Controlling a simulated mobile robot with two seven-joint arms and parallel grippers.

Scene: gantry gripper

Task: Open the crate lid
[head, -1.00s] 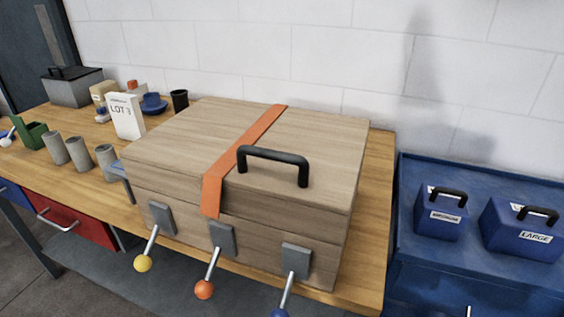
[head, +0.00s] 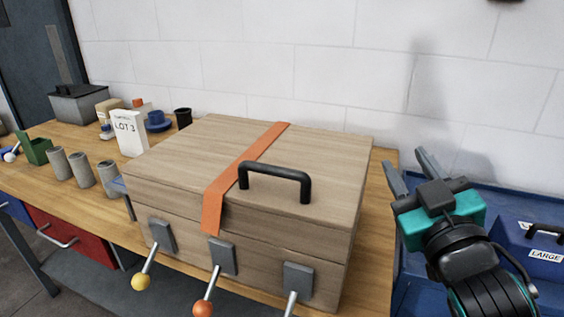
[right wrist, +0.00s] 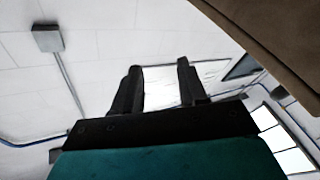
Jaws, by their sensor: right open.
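The wooden crate (head: 270,258) stands on the workbench with its lid (head: 325,157) down. A black handle (head: 274,175) is on top of the lid, and an orange strap (head: 246,176) runs across the lid and over its front edge. Levers with a yellow knob (head: 141,282) and an orange knob (head: 203,309) hang from the crate's front; a third lever (head: 292,303) is cut off below. My right gripper (head: 407,168) is open and empty, right of the crate and apart from it. Its fingers (right wrist: 158,85) show empty in the right wrist view. My left gripper is not in view.
A blue cabinet (head: 535,205) with a blue case labelled LARGE (head: 540,243) stands at the right. Grey cups (head: 82,168), a white LOT 3 card (head: 128,133) and a grey box (head: 78,104) are on the bench at left. A white wall is behind.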

